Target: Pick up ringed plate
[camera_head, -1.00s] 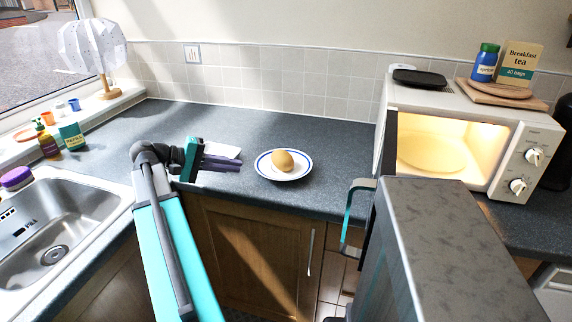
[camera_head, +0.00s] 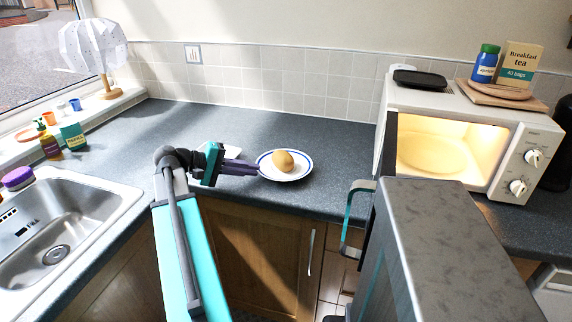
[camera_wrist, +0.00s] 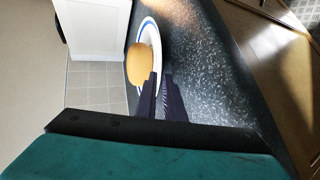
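The ringed plate (camera_head: 293,175), white with a blue ring, lies flat on the dark counter in the head view. A brown egg-shaped item (camera_head: 283,160) sits on it. My gripper (camera_head: 257,168) reaches in from the left, its fingertips at the plate's left rim. In the wrist view the plate (camera_wrist: 149,27) is partly hidden by the egg-shaped item (camera_wrist: 138,64) and a finger. The fingers of my gripper (camera_wrist: 161,74) are a small gap apart, close to the rim. I cannot tell whether they touch it.
A microwave (camera_head: 519,139) with its door open stands at the right. A white flat item (camera_head: 232,152) lies behind my gripper. A sink (camera_head: 60,230) is at the left. The counter behind the plate is clear.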

